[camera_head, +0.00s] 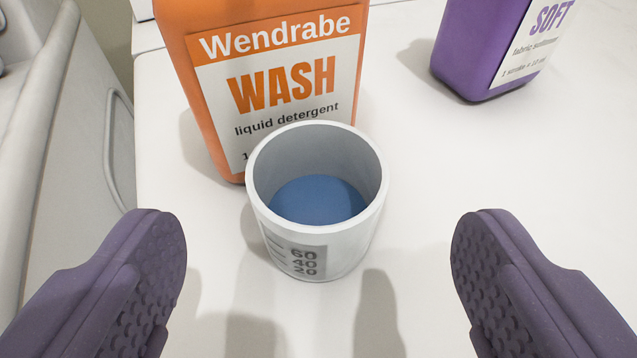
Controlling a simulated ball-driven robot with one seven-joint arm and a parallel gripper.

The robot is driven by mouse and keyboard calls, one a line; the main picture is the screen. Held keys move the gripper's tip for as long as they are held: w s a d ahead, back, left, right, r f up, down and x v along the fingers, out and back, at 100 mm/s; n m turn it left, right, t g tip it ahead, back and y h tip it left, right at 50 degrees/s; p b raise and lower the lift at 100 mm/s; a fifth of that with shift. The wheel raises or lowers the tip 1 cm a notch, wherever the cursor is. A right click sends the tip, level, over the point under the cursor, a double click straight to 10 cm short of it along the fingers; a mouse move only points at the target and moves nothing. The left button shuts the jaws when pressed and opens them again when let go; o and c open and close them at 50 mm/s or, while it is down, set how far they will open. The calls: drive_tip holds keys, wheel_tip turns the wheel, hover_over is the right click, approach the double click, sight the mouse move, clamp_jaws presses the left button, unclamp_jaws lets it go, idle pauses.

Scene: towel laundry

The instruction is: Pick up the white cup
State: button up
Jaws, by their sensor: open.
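The white cup (345,235) stands upright on a white surface, in the middle of the view. It has a grey scale panel marked 60, 40 and 20 on its front, and blue shows at its inside bottom. My gripper (318,255) is open, with one purple textured finger to the left of the cup and one to the right. Both fingers are apart from the cup and show nearer to the camera. Nothing is held.
An orange Wendrabe detergent bottle (178,60) stands close behind the cup, to its left. A purple softener bottle (466,50) stands at the back right. The white surface (420,170) is clear right of the cup. Its left edge runs beside a pale appliance (60,140).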

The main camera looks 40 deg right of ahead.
sight(317, 142)
drive_tip(key=b+x, duration=0.1)
drive_tip(key=x, duration=0.3)
drive_tip(key=shift+w+d+f+b, duration=0.1)
drive_tip(key=shift+w+f+b, duration=0.1)
drive_tip(key=shift+b, duration=0.15)
drive_tip(key=shift+w+d, duration=0.25)
drive_tip(key=shift+w, duration=0.05)
drive_tip(key=shift+c, duration=0.2)
drive_tip(key=c, duration=1.2)
drive_tip(key=shift+o, duration=0.2)
drive_tip(key=shift+r, duration=0.1)
